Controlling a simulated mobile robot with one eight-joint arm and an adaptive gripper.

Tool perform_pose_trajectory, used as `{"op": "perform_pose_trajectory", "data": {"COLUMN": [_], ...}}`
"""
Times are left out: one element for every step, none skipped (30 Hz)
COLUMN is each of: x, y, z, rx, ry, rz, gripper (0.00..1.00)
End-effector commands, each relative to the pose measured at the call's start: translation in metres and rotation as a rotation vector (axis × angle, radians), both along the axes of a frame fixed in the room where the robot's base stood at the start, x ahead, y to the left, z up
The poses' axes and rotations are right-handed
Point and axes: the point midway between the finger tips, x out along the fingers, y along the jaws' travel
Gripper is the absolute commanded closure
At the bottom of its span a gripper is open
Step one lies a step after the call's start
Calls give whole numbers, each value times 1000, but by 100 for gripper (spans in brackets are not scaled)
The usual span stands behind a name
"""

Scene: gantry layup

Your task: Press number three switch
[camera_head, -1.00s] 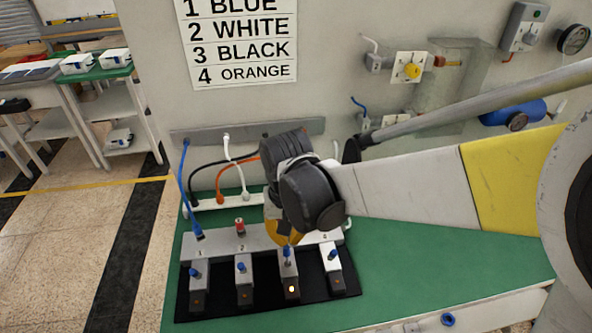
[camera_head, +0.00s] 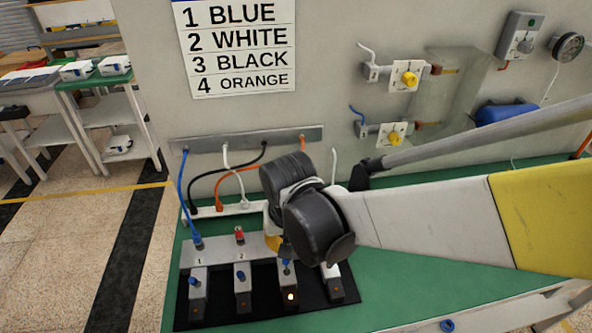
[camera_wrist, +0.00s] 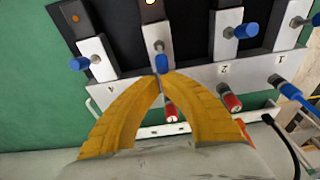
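The switch panel's black base (camera_head: 212,318) lies on the green bench with a row of grey switch blocks. The number three switch (camera_head: 288,276) has a blue lever and a lit amber lamp (camera_head: 291,297). In the wrist view its blue lever (camera_wrist: 162,62) stands right at my fingertips; I cannot tell whether they touch. My gripper (camera_wrist: 160,76) has its yellow fingers closed together at the tips, with nothing seen between them. In the head view the gripper (camera_head: 274,243) is partly hidden by my black wrist.
Switch one (camera_head: 197,290), switch two (camera_head: 243,283) and switch four (camera_head: 336,283) stand beside it, their lamps dim. Red sockets (camera_wrist: 231,101) and a blue plug (camera_head: 198,242) lie behind. The wall sign (camera_head: 238,50) reads 3 BLACK.

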Motion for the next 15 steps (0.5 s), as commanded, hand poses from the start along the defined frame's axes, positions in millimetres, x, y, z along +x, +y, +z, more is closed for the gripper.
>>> {"op": "perform_pose_trajectory", "data": {"x": [-1,-2,-2,-2,-3,-3,-4,-5,-6,-7,-8,-9,-10,-11,-13], "y": [0,-1,-1,-1,-1,-1,-1,-1,-2,-1,-1,-2,-2,-3,-3], "z": [1,1,1,2,2,2,3,3,4,4,5,5,6,6,7], "rx": [2,4,6,7,10,13,16,18,23,27,31,36,42,47,54], "ry": [-9,-15,-23,-31,-39,-51,-64,-77,-96,-111,-128,-153,-173,-192,-222], "rz": [0,0,0,0,1,1,1,2,2,2,2,3,2,2,4], "gripper": [100,100,100,100,100,100,100,100,100,100,100,100,100,100,100]}}
